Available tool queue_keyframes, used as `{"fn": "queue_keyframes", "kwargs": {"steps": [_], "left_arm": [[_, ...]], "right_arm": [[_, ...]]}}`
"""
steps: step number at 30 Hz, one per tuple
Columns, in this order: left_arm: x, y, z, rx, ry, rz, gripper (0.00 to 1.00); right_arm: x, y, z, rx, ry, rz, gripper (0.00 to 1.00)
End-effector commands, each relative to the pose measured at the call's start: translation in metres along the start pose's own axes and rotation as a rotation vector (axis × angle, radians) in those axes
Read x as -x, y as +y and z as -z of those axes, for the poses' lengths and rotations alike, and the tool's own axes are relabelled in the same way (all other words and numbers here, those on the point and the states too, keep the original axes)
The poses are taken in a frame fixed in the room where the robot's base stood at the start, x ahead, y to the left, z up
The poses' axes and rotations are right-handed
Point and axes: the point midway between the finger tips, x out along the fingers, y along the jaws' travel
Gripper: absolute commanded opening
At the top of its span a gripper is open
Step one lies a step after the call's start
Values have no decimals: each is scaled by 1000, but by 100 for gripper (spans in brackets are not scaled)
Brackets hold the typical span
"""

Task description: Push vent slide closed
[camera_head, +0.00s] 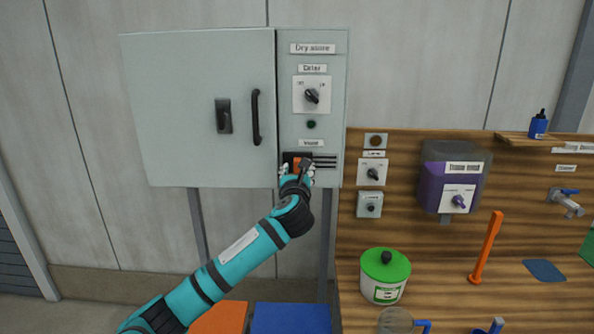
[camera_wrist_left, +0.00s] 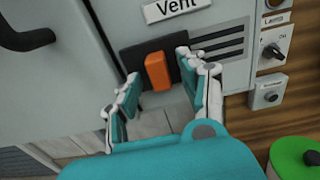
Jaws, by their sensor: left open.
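The vent slide is a dark plate (camera_wrist_left: 133,58) with an orange tab (camera_wrist_left: 158,71), below the "Vent" label (camera_wrist_left: 177,8) on the grey cabinet. Dark slots (camera_wrist_left: 222,48) show to the right of the plate, uncovered. In the head view the orange tab (camera_head: 296,164) is partly hidden behind my left gripper (camera_head: 297,171). In the left wrist view my left gripper (camera_wrist_left: 157,88) is open, with one finger on each side of the tab. The right finger overlaps the plate's right edge in the picture; I cannot tell whether either finger touches the tab. My right gripper is not in view.
The cabinet door (camera_head: 200,110) with a black handle (camera_head: 256,117) is left of the vent. A switch panel (camera_head: 372,172) is to the right.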

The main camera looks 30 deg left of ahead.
Motion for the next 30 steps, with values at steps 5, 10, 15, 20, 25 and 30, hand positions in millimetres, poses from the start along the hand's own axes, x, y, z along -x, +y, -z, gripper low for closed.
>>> {"fn": "queue_keyframes", "kwargs": {"steps": [5, 10, 15, 20, 25, 30], "left_arm": [[0, 0, 0, 0, 0, 0, 25], [0, 0, 0, 0, 0, 0, 3], [0, 0, 0, 0, 1, 0, 0], [0, 0, 0, 0, 1, 0, 0], [0, -18, -3, 1, 4, 4, 0], [0, -52, -2, 1, 4, 3, 0]], "right_arm": [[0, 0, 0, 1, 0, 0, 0], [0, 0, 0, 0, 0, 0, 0], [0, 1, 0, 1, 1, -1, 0], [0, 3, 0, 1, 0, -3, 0], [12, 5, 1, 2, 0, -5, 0], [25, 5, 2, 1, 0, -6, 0]]}}
